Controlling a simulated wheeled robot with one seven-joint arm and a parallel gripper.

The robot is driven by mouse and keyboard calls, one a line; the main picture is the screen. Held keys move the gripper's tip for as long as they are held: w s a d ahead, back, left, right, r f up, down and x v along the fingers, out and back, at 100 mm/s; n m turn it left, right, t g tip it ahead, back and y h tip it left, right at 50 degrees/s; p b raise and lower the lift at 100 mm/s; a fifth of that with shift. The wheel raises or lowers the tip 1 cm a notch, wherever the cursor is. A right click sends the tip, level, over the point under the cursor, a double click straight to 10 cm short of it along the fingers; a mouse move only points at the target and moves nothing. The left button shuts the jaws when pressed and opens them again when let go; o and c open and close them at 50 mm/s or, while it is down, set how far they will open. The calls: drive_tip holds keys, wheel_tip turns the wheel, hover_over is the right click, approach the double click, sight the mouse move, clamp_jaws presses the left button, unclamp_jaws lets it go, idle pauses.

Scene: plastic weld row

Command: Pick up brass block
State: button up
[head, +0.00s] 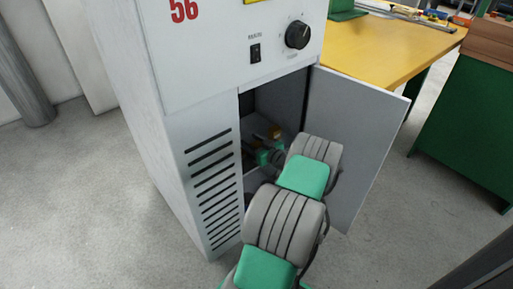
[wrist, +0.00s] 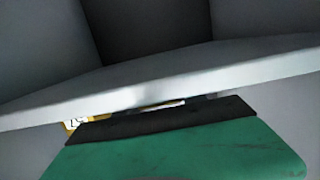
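A small brass-coloured block (head: 275,132) shows inside the open cabinet in the head view, just beyond my gripper. My gripper (head: 264,152) reaches through the cabinet opening; its fingers are small and dark there, and I cannot tell whether they touch the block. In the wrist view the green and black body of my gripper fills the bottom, and a pale shelf or panel edge crosses in front and hides the fingertips. A small yellow patch with dark marks (wrist: 72,124) shows at the left below that edge; I cannot tell whether it is the block.
The white cabinet (head: 200,60) has a knob and a switch above the opening. Its grey door (head: 358,125) stands open to the right, close to my arm. A yellow-topped table (head: 390,45) stands behind. The pale panel edge (wrist: 160,85) is close to my wrist.

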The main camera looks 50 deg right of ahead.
clamp_jaws()
idle(0.3)
drive_tip(key=shift+r, duration=0.2)
